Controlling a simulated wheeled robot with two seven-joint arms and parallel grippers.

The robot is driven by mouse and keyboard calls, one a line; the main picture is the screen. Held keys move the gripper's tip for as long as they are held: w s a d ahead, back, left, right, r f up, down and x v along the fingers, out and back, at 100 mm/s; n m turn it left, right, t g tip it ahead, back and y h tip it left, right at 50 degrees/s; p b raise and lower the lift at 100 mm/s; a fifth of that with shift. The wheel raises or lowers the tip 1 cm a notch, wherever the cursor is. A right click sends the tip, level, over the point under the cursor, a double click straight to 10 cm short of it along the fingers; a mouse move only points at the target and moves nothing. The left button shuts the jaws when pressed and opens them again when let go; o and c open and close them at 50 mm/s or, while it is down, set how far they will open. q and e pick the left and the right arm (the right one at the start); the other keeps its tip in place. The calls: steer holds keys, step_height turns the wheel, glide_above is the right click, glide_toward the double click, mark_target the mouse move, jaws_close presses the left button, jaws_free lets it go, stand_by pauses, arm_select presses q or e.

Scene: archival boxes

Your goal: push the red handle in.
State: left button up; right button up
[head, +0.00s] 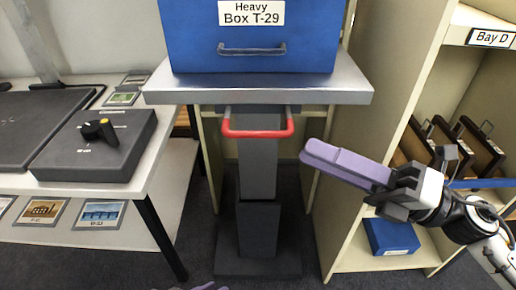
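The red handle (258,133) is a U-shaped bar that sticks out towards me from under the grey platform (258,91) of a lift stand. My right gripper (305,153), with purple fingers, is to the right of the handle and a little lower in the picture. A small gap shows between its fingertips and the handle. Its fingers overlap in this view, so I cannot tell whether they are open or shut. Only a purple sliver of my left gripper (208,287) shows at the bottom edge, below the stand. Its state is hidden.
A blue box (252,50) labelled "Heavy Box T-29" stands on the platform. A dark column (258,190) is below it. A white table (160,165) with dark cases is on the left. A cream shelf (352,150) marked Bay D stands close on the right.

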mark_target(258, 134)
steer(key=shift+n, duration=0.4)
steer(key=p+x, duration=0.1)
steer(key=x, duration=0.9)
steer(key=shift+s+a+f, duration=0.15)
steer(key=shift+a, duration=0.1)
jaws_close()
